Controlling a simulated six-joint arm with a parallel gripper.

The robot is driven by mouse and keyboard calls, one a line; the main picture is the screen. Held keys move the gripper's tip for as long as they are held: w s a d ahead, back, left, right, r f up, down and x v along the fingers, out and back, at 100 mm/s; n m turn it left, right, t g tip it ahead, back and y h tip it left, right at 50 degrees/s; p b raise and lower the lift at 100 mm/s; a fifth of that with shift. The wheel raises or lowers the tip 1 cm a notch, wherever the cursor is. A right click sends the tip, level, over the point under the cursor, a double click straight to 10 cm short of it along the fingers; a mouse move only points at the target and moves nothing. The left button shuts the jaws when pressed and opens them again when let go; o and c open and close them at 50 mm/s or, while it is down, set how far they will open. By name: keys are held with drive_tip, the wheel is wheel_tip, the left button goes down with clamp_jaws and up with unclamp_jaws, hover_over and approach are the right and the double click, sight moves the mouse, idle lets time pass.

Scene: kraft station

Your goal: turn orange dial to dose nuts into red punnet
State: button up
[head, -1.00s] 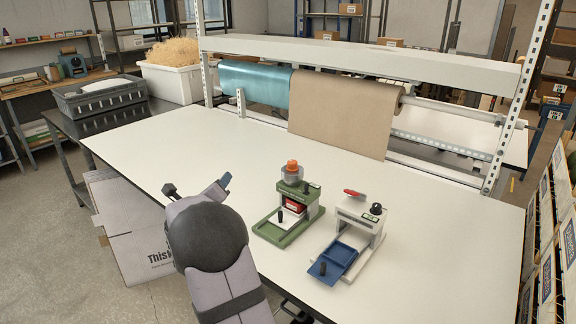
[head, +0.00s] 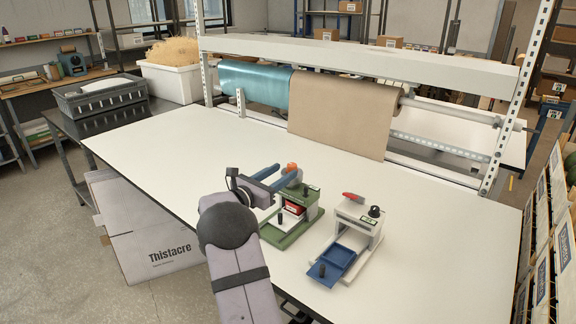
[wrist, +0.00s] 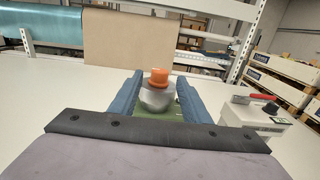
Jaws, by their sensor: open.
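The orange dial (head: 292,167) tops a grey hopper on the green dispenser (head: 308,221). In the wrist view the orange dial (wrist: 158,76) stands above the grey hopper (wrist: 157,99), between the two blue fingers as seen from the wrist. My gripper (head: 284,173) is open, its fingers pointing towards the dial from the left. I cannot tell whether either finger touches it. The red punnet (head: 294,207) sits inside the dispenser under the hopper, partly hidden by the frame.
A white machine (head: 357,218) with a red handle, black knob and blue tray (head: 332,264) stands right of the dispenser. The white table (head: 170,145) is clear to the left and behind. Rolls of blue film (head: 254,84) and brown paper (head: 342,113) hang at the back.

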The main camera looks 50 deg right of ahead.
sight(288, 167)
drive_tip(key=shift+d+p, duration=0.75)
drive_tip(key=shift+d, duration=1.1)
drive_tip(key=c, duration=1)
drive_tip(key=shift+c, duration=0.2)
drive_tip(key=shift+f+g+b, duration=0.15)
drive_tip(key=shift+g+b, duration=0.15)
drive_tip(key=shift+b, duration=0.6)
drive_tip(key=b, duration=0.2)
drive_tip(key=m+g+b, duration=0.1)
drive_tip(key=shift+w+g+b, duration=0.2)
drive_tip(key=shift+g+b, duration=0.1)
drive_tip(key=shift+b, duration=0.05)
drive_tip(key=shift+w+r+m+g+b, duration=0.1)
drive_tip(key=shift+r+m+g+b, duration=0.15)
drive_tip(key=shift+m+g+b, duration=0.65)
drive_tip(key=shift+g+y+b, duration=0.3)
